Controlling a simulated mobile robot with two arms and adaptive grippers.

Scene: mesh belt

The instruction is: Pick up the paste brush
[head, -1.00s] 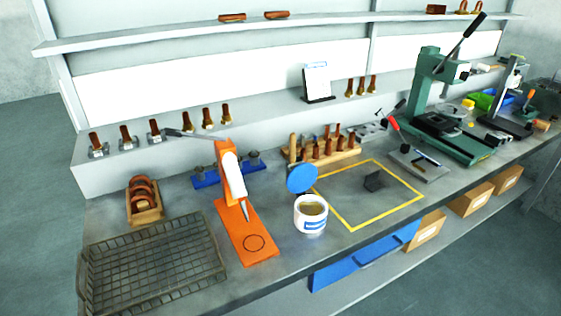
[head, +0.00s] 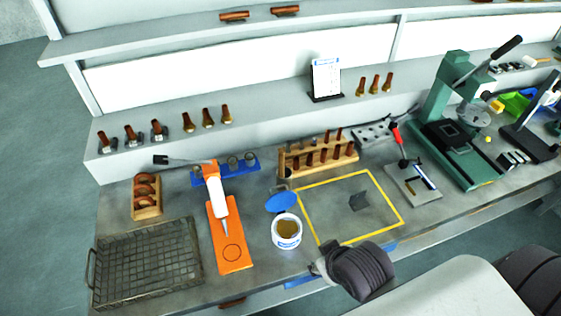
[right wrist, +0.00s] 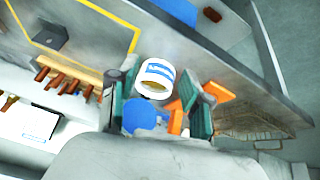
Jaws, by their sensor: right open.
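I cannot pick out the paste brush for certain in either view. A white paste pot (head: 287,232) with a blue label and brown contents stands open on the bench; its blue lid (head: 282,202) is just behind it. My right gripper (head: 322,268) comes in at the bottom, to the right of the pot and near the bench's front edge. In the right wrist view, my right gripper (right wrist: 160,88) is open and empty; the pot (right wrist: 157,76) and lid (right wrist: 143,115) show beyond and between its fingers. My left gripper is out of view.
An orange stand (head: 231,246) with a white tube is left of the pot, and a wire basket (head: 150,262) farther left. A wooden rack (head: 318,160) of handled tools stands behind. A yellow outlined area (head: 335,195) lies right, mostly clear. A green press (head: 455,130) stands far right.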

